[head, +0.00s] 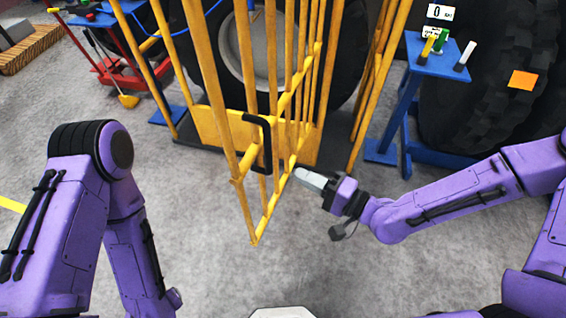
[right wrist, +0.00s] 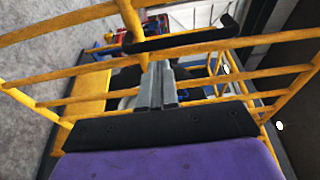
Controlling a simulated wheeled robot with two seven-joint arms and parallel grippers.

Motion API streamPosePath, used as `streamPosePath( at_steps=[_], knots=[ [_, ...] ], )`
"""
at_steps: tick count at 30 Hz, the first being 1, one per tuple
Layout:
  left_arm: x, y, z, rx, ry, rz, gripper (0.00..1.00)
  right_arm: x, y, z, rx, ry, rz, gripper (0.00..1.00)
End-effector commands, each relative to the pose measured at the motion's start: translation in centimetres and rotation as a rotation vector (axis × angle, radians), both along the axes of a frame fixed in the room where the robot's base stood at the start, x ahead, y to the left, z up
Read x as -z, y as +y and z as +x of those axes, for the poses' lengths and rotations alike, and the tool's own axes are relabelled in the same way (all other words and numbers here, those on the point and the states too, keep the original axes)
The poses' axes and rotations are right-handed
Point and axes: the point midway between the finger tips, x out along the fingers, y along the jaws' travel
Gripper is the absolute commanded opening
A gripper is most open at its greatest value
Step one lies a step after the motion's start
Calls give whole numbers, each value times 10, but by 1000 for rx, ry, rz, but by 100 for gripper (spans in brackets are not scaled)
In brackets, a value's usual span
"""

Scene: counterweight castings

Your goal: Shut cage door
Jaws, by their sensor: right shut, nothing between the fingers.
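The yellow barred cage door (head: 273,200) stands swung open toward me in the head view, with a black handle (head: 264,140) near its free edge. The cage (head: 358,125) behind it holds a large tyre with a pale hub (head: 235,50). My right gripper (head: 302,176) is shut and empty, its fingertips close to the right side of the door's lower bars. In the right wrist view the closed fingers (right wrist: 157,80) point at the door's yellow bars (right wrist: 215,50), and the black handle (right wrist: 180,38) lies beyond them. Contact cannot be told. My left arm shows at the left; its gripper is not visible.
A blue stand (head: 432,60) with small coloured items and a display is right of the cage, before another big tyre (head: 490,80). A red trolley (head: 125,75) and a wooden pallet (head: 32,48) are back left. Grey floor (head: 200,220) around the door is clear.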

Motion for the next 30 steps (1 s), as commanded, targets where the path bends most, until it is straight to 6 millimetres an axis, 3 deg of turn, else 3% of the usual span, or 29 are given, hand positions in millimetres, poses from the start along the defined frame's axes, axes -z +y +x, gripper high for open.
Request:
streamPosePath(
  at_steps=[4,10,25,30],
  knots=[
    [-12,0,0,0,0,0,67,-3,26,17,-4,3,-2,0],
    [-22,0,0,0,0,0,67,-1,46,34,-2,0,-2,0],
    [-21,0,0,0,0,0,67,1,52,39,5,1,-1,0],
    [-14,0,0,0,0,0,67,3,64,44,40,0,0,0]
  ],
)
